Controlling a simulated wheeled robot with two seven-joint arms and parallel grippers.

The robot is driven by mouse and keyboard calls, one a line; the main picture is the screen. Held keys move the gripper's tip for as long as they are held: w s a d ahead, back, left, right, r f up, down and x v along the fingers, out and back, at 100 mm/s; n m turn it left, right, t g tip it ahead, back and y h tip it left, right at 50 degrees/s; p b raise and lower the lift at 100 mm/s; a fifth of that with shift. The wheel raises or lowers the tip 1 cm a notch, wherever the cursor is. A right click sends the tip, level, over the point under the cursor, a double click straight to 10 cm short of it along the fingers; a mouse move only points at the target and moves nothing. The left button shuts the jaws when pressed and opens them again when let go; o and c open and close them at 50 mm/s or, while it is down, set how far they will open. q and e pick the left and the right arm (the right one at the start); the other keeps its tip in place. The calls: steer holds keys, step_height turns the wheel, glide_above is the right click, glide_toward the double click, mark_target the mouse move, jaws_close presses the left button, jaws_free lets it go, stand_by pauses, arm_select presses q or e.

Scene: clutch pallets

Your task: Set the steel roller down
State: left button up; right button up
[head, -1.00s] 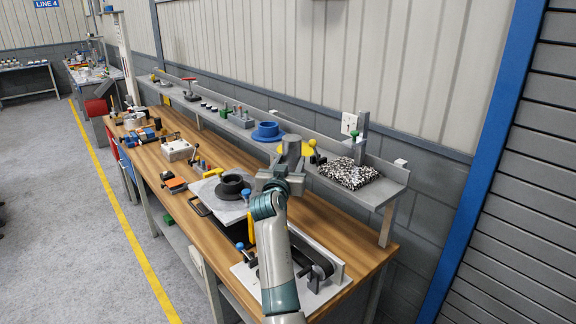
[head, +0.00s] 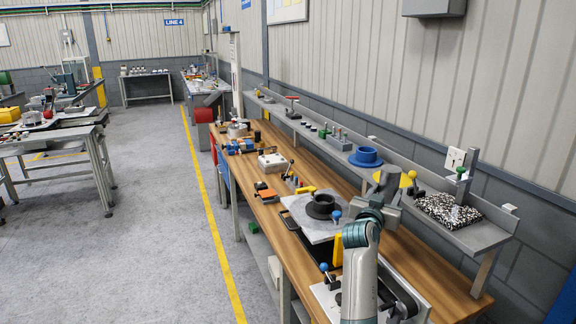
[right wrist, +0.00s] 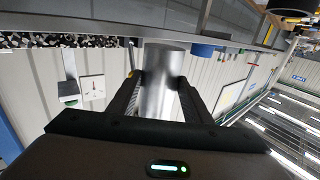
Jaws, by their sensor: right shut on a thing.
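The steel roller (right wrist: 163,78) is a shiny grey cylinder gripped between the two dark fingers of my right gripper (right wrist: 160,100) in the right wrist view. My left gripper is in neither view.
A black ring (head: 320,206) sits on a pale plate just left of my right gripper. The grey shelf (head: 478,236) behind carries a blue flanged part (head: 365,157), a yellow disc (head: 408,180) and a speckled black-and-white pad (head: 446,209). Bare wood shows between plate and shelf.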

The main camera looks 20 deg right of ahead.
steer(key=shift+s+a+f, duration=0.1)
steer(key=s+a+f+n+t+y+b, duration=0.2)
steer(key=s+a+f+n+y+b, duration=0.1)
steer(key=s+a, duration=0.4)
steer(key=s+a+f+n+t+y+b, duration=0.2)
steer(key=s+a+f+y, duration=0.3)
steer(key=a, duration=0.7)
steer(key=s+a+f+n+t+y+b, duration=0.1)
steer(key=s+a+f+n+y+b, duration=0.3)
steer(key=s+a+f, duration=0.5)
steer(key=shift+s+a+f+t+y+b, duration=0.15)
steer(key=shift+s+a+t+y+b, duration=0.25)
steer(key=shift+s+a+y+b, duration=0.25)
steer(key=shift+w+a, duration=0.1)
steer(key=shift+w, duration=0.1)
steer(key=s+f, duration=0.3)
steer(key=s, duration=0.6)
steer(key=shift+s+f, duration=0.3)
